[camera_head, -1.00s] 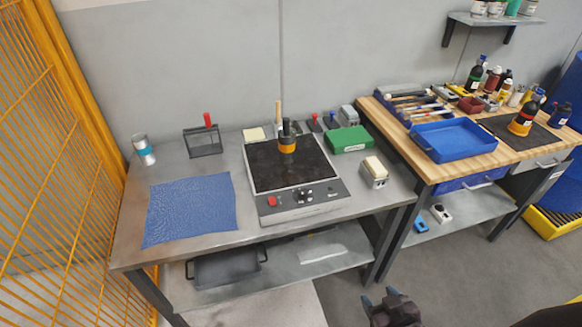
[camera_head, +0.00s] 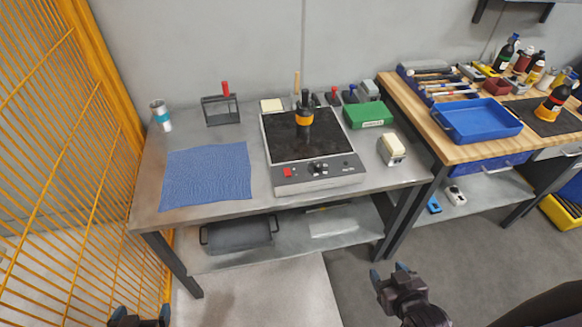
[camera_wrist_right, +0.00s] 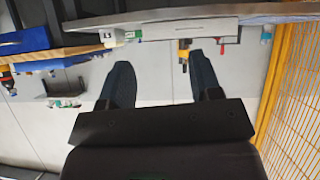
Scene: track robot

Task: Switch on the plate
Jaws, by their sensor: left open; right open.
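The plate (camera_head: 315,172) is a grey hot plate with a black top, on the metal table. Its front panel has a red switch (camera_head: 287,172) at the left and a knob (camera_head: 319,167) in the middle. My left gripper (camera_head: 141,315) is open at the bottom left edge, far from the plate and mostly cut off.
A blue cloth (camera_head: 207,176) lies left of the plate. A green box (camera_head: 368,114) and a small white-topped block (camera_head: 391,149) are at its right. A tray (camera_head: 238,234) sits on the lower shelf. A yellow mesh fence (camera_head: 70,170) stands at the left.

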